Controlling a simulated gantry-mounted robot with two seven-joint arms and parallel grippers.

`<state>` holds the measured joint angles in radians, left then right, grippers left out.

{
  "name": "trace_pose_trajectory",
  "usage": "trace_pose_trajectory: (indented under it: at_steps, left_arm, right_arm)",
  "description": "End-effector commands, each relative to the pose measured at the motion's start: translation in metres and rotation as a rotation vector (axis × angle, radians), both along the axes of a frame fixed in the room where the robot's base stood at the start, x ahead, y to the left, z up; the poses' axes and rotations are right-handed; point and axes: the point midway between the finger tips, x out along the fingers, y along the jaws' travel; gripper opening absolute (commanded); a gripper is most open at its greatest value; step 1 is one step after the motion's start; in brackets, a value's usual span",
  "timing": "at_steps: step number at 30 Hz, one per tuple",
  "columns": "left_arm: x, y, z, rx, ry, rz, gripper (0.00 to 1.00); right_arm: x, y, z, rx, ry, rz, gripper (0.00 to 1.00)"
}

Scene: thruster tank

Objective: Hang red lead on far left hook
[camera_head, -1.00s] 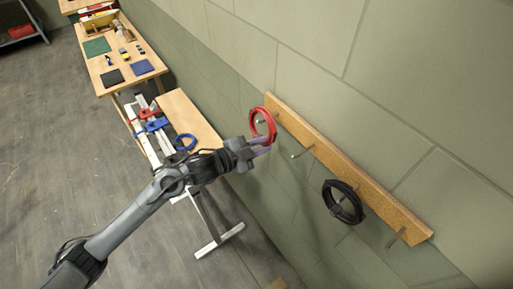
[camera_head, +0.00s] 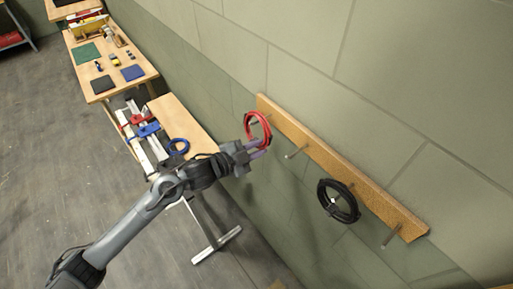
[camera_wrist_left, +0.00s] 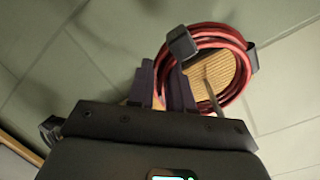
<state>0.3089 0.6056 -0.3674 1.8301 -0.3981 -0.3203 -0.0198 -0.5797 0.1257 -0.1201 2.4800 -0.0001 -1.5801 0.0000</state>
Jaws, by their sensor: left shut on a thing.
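The red lead (camera_head: 268,129) is a coiled ring at the left end of the wooden hook board (camera_head: 330,160). My left gripper (camera_head: 257,148) is shut on the lower part of the coil. In the left wrist view, the red lead (camera_wrist_left: 243,82) is beside the purple fingertips (camera_wrist_left: 165,82), with black bands around the coil. A metal hook (camera_wrist_left: 212,98) shows by the coil's opening there. I cannot tell whether the coil is around the far left hook, which the coil largely hides in the head view. My right gripper is not in view.
A bare hook (camera_head: 296,152) is right of the red lead. A black coiled lead (camera_head: 322,196) hangs further right, then another bare hook (camera_head: 392,235). A blue coil (camera_head: 179,147) lies on the bench (camera_head: 190,120) behind my arm. The wall (camera_head: 420,90) is close.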

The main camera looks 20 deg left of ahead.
Motion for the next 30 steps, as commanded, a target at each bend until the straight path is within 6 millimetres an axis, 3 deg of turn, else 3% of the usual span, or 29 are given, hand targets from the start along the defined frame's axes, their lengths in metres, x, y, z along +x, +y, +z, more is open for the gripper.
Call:
trace_pose_trajectory:
  at_steps: [5, 6, 11, 23, 30]
  left_arm:
    - [0.000, 0.000, 0.001, -0.001, -0.001, 0.000, 0.00]
    - [0.000, 0.000, 0.001, -0.001, -0.001, 0.000, 0.26]
    - [0.000, 0.000, 0.001, -0.001, -0.001, 0.000, 0.50]
    - [-0.005, 0.003, 0.000, 0.001, 0.000, -0.001, 0.50]
    - [-0.032, 0.020, 0.006, 0.004, 0.000, 0.000, 0.50]
  right_arm:
    - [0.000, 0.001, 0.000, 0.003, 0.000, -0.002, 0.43]
    - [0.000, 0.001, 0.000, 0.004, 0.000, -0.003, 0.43]
    - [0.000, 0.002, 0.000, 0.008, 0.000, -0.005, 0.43]
    - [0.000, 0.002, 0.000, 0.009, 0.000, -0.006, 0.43]
    - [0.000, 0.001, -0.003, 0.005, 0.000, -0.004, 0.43]
